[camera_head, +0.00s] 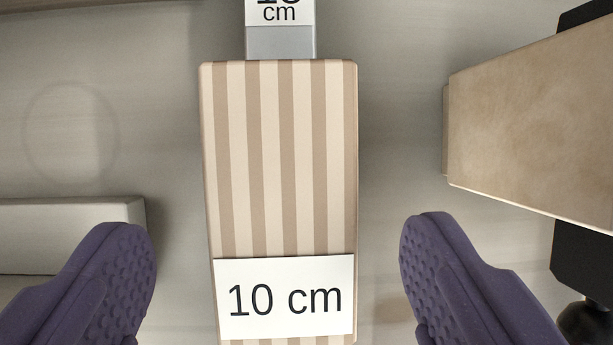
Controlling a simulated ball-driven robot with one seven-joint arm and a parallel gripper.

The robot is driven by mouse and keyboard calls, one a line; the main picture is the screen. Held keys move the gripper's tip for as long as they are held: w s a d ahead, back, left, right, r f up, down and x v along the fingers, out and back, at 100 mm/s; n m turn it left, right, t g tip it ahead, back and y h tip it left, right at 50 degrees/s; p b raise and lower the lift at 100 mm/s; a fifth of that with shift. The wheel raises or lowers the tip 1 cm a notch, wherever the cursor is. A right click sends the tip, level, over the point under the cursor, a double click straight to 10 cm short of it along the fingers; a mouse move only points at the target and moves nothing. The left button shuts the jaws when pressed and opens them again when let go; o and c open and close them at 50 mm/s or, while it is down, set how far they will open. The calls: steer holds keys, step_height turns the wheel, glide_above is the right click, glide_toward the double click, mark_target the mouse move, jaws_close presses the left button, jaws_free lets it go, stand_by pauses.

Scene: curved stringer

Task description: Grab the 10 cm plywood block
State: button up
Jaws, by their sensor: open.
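The plywood block (282,160) is long, with beige and brown stripes, and lies in the middle of the view. A white label reading "10 cm" (284,297) is on its near part. My gripper (278,260) is open, with one purple padded finger on each side of the block's near part. Both fingers are apart from the block, with a gap on each side. The block's near end is cut off by the bottom edge of the view.
A grey block (281,43) with a partly cut-off "cm" label stands just beyond the plywood block. A tan slab with black parts (540,130) is at the right. A pale block (70,225) is at the left. The grey surface (400,100) between them is clear.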

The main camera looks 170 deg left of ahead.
mark_target(284, 228)
steer(key=x, duration=0.3)
steer(key=shift+w+d+f+b, duration=0.25)
steer(key=shift+d+f+b, duration=0.05)
steer(key=shift+f+b, duration=0.2)
steer(key=shift+b, duration=0.15)
stand_by(0.4)
